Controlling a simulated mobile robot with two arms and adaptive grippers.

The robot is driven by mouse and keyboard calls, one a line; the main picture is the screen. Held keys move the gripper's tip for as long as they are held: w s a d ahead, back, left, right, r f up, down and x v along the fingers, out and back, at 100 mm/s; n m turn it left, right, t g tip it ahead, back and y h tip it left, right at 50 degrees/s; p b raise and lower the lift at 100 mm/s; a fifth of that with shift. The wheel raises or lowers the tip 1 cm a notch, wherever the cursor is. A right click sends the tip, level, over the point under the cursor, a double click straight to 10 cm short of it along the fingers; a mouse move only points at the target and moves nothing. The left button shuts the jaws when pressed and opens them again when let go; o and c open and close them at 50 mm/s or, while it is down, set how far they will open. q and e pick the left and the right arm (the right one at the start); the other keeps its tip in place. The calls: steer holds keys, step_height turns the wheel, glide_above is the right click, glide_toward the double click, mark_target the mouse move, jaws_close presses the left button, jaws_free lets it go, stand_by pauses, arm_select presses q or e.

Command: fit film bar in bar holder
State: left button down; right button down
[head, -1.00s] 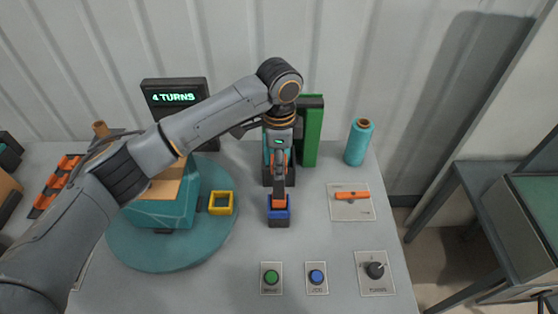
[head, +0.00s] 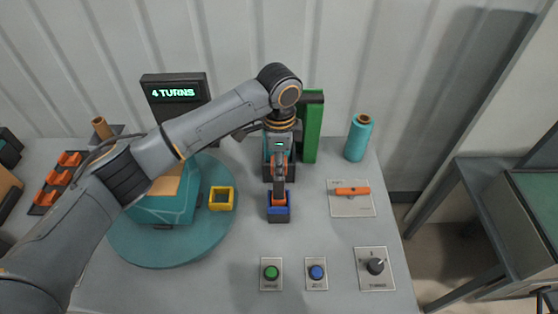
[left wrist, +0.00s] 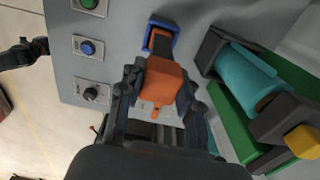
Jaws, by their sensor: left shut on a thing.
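My left gripper (head: 279,165) points down over the table and is shut on the orange block of the film bar, which also shows in the left wrist view (left wrist: 165,85). The bar holder (head: 278,217) is a small dark block with a blue rim, just in front of the gripper; the left wrist view shows its blue frame (left wrist: 162,26) beyond the orange block. The bar's far end meets or overlaps the holder's opening; whether it is seated is unclear. My right gripper is not clearly seen.
A teal turntable (head: 120,245) with a wrapped load and a yellow square frame (head: 221,198) stands left. A green upright (head: 313,128) is behind. A teal film roll (head: 358,138) stands right. Green (head: 271,272) and blue (head: 317,272) buttons and a knob (head: 375,266) line the front.

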arm_select(q)
steer(key=shift+f, duration=0.55)
steer(key=c, duration=0.8)
jaws_free()
